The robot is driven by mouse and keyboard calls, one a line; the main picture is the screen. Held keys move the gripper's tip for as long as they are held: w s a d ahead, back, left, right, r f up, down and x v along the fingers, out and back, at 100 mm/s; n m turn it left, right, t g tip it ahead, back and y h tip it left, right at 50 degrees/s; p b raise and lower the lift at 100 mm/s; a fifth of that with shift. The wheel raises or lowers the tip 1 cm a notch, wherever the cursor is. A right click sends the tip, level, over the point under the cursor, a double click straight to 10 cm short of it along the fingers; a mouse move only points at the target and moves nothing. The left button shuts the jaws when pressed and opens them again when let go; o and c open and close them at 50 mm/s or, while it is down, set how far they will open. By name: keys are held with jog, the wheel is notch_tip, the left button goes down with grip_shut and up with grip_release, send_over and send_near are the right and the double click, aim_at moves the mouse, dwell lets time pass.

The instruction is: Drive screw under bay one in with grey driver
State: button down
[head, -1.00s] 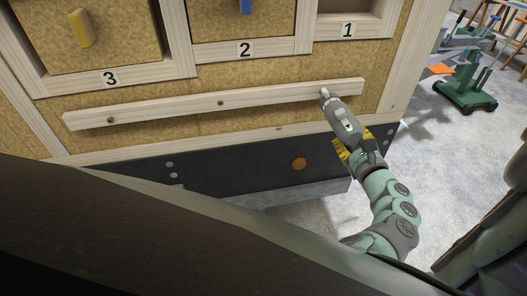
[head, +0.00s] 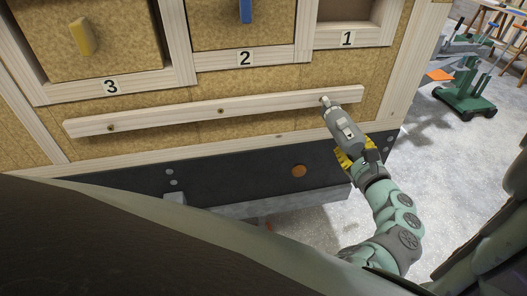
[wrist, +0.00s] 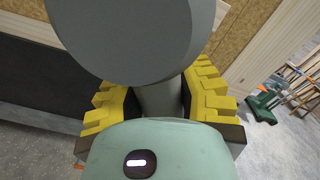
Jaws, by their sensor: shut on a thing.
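My gripper (head: 354,158) is shut on the grey driver (head: 343,123). Its yellow-padded fingers sit around the driver's handle, and in the wrist view the driver's grey body (wrist: 135,35) fills the top of the picture. The driver tilts up and left. Its tip is at the right end of the pale wooden rail (head: 270,103), below the bay labelled 1 (head: 347,38). The screw there is hidden or too small to tell behind the tip. Two other screw heads show on the rail, one in the middle (head: 221,111) and one at the left (head: 110,128).
Bays labelled 2 (head: 245,58) and 3 (head: 111,87) lie to the left. A dark band with an orange disc (head: 299,171) runs below the wall. A green wheeled stand (head: 466,95) is on the grey floor at right, with clear floor before it.

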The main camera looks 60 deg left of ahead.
jog(key=shift+v, duration=0.95)
jog(key=w+d, duration=0.1)
jog(key=d, duration=0.1)
jog(key=w+d, duration=0.2)
jog(key=w+d+b, duration=0.1)
jog(key=w+d, duration=0.1)
jog(key=shift+d+r, duration=0.1)
jog(key=shift+d, duration=0.15)
jog(key=shift+a, duration=0.1)
